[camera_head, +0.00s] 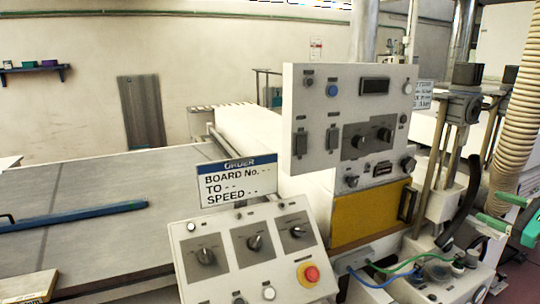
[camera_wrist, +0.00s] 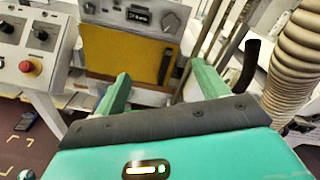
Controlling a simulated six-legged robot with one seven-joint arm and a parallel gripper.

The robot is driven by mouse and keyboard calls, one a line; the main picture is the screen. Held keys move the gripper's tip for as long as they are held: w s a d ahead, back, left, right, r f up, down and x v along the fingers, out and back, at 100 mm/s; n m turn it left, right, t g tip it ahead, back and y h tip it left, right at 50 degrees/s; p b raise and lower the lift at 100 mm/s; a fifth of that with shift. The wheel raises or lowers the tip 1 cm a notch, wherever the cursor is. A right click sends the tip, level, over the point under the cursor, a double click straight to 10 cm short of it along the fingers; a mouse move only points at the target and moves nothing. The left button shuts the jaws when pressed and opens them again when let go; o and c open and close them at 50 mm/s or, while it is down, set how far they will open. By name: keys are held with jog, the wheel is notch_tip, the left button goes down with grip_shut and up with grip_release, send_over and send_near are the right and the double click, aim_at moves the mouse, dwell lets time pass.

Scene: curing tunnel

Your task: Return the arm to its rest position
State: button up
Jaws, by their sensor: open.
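My gripper (camera_head: 502,210) shows at the right edge of the head view, with two green fingers pointing left. In the wrist view my gripper (camera_wrist: 162,86) has its two green fingers well apart, with nothing between them. The fingers are in front of a yellow panel (camera_head: 368,216), which also shows in the wrist view (camera_wrist: 122,52). I see no contact between the fingers and the panel. Most of my arm is out of view.
A control desk (camera_head: 250,252) with knobs and a red stop button stands in front. A grey control cabinet (camera_head: 345,125) rises behind it. A ribbed hose (camera_head: 515,110) hangs at right, close to my gripper. A conveyor table (camera_head: 110,235) with a blue bar lies left.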

jog(key=a+f+n+g, duration=0.2)
jog(key=a+n+g, duration=0.75)
jog(key=a, duration=2.15)
jog(key=s+a+f+n+h, duration=0.3)
jog(key=s+a+n, duration=0.4)
jog(key=s, duration=0.3)
jog(key=s+a+f+n+g+h, duration=0.1)
jog(key=s+a+f+n+h, duration=0.2)
jog(key=s+a+n, duration=0.5)
jog(key=s+f+n, duration=0.1)
jog(key=s+n, duration=0.1)
jog(key=s, duration=0.1)
jog(key=shift+s+a+h, duration=0.15)
jog(key=shift+s+h, duration=0.15)
jog(key=shift+f, duration=0.1)
